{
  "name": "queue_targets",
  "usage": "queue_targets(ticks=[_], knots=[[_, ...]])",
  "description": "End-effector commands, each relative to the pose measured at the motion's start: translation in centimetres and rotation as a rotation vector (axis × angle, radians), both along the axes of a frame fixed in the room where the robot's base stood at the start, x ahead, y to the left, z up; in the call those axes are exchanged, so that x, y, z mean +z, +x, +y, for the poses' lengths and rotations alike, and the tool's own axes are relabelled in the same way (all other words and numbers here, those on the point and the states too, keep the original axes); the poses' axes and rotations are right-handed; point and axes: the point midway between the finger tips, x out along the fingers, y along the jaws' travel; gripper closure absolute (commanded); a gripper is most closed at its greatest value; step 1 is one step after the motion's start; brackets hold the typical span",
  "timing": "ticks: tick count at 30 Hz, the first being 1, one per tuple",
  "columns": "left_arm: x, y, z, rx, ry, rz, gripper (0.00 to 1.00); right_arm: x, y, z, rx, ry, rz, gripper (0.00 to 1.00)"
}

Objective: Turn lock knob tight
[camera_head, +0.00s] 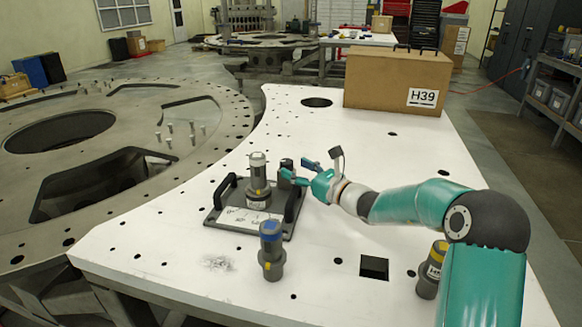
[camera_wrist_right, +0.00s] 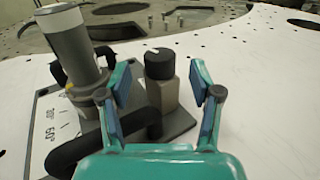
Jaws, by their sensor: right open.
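The lock knob (camera_wrist_right: 159,63) is black with a white mark on top and sits on a grey-beige post (camera_wrist_right: 163,92). In the head view the knob (camera_head: 286,164) shows at the back right of a dark base plate (camera_head: 226,221) with black handles. A tall grey cylinder with a yellow band (camera_head: 258,173) stands beside it on the plate. My right gripper (camera_head: 290,170) comes in from the right. In the wrist view its open fingers (camera_wrist_right: 162,88) stand either side of the knob and post, with gaps on both sides. My left gripper is not in view.
A blue-topped cylinder (camera_head: 271,250) stands in front of the plate. A yellow-banded cylinder (camera_head: 431,270) stands at the right, near my arm. A cardboard box marked H39 (camera_head: 385,82) is at the back. The white table (camera_head: 340,235) has holes and is otherwise mostly clear.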

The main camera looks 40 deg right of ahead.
Motion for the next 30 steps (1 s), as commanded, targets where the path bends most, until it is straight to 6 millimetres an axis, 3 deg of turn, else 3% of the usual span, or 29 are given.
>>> queue_targets(ticks=[3,9,23,26,30], knots=[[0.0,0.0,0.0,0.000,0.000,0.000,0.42,0.0,-2.0,-0.5,-0.003,-0.001,0.001,0.36],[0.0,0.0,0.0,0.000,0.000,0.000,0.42,0.0,-4.1,-0.8,-0.002,-0.001,0.000,0.36],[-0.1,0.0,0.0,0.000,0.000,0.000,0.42,0.0,-4.4,-0.8,0.000,-0.023,-0.005,0.36],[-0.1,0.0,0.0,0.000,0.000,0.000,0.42,0.2,-4.5,-0.3,0.024,-0.106,-0.034,0.36],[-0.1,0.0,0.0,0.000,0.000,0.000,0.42,1.6,-4.9,2.0,0.169,-0.398,-0.127,0.36]])
